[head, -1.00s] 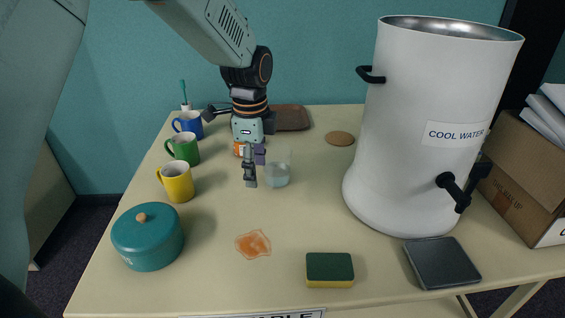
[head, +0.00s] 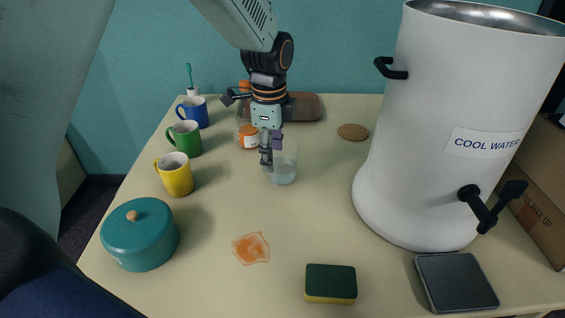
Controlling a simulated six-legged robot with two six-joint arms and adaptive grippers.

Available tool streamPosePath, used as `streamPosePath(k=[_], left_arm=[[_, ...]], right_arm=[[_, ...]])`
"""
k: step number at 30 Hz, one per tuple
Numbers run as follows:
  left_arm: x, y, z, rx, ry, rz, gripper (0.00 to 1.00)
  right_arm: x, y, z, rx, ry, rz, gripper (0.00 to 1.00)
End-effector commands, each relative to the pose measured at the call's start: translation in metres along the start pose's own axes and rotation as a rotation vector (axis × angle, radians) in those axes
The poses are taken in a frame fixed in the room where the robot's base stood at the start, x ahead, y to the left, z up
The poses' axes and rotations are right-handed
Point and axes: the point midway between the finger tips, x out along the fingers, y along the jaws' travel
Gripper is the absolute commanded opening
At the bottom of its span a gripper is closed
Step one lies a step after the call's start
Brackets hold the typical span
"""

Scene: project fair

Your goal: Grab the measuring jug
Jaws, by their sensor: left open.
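The measuring jug (head: 284,174) is a small clear vessel on the table, seen through and faint against the tabletop. It looks to hold a little clear liquid. My left gripper (head: 272,152) reaches down from above, with its fingers at the jug's left side. The fingers are open, and the near grey one overlaps the jug's left edge in the picture. I cannot tell whether they touch it. The jug stands upright on the table. My right gripper is not in view.
Yellow (head: 175,178), green (head: 184,138) and blue (head: 194,112) mugs line the left. A large white water urn (head: 430,140) blocks the right. A spill (head: 250,248) and sponge (head: 331,283) lie in front.

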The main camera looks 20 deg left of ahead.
Motion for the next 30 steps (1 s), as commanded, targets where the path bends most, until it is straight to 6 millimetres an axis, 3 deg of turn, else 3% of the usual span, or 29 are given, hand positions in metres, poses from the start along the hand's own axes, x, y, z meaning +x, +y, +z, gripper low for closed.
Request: streamPosePath(k=[12,21,30], left_arm=[[0.054,-0.004,0.001,0.000,0.000,0.001,0.59],[0.058,-0.007,0.000,0.000,0.000,0.000,0.59],[0.058,-0.007,0.000,0.000,0.000,0.000,0.35]], right_arm=[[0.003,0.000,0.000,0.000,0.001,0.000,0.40],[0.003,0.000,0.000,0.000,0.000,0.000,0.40],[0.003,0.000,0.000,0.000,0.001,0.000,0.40]])
